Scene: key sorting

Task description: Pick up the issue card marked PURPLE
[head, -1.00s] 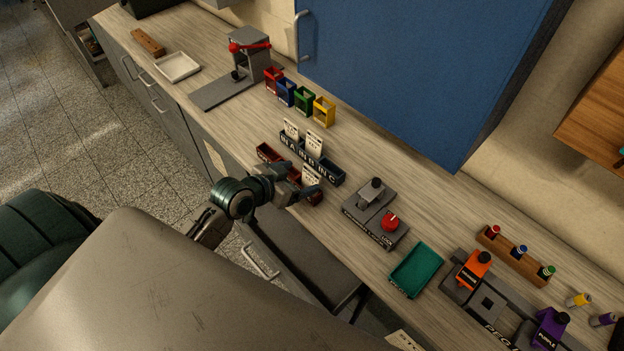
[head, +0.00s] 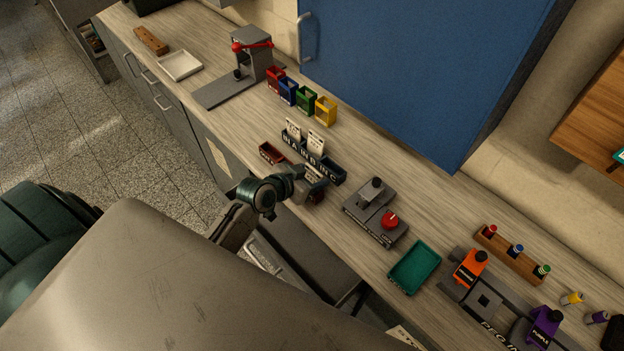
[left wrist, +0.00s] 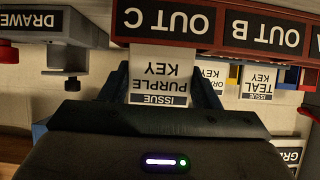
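The issue card marked PURPLE KEY (left wrist: 160,78) stands at the OUT C compartment of the dark red OUT tray (left wrist: 235,30), upside down in the left wrist view. In the head view the card (head: 313,172) is pale and partly covered by my gripper. My left gripper (head: 306,184) is at the near right end of the tray. In the left wrist view its fingers (left wrist: 162,82) stand on either side of the card, close to its edges, and look open. Whether they touch the card is unclear. My right gripper is not in view.
A dark IN rack (head: 328,168) with cards stands just behind the OUT tray. A TEAL KEY card (left wrist: 258,82) shows beside the purple one. A grey unit with a red knob (head: 389,220) and a green tray (head: 414,268) lie to the right. Coloured bins (head: 306,100) stand behind.

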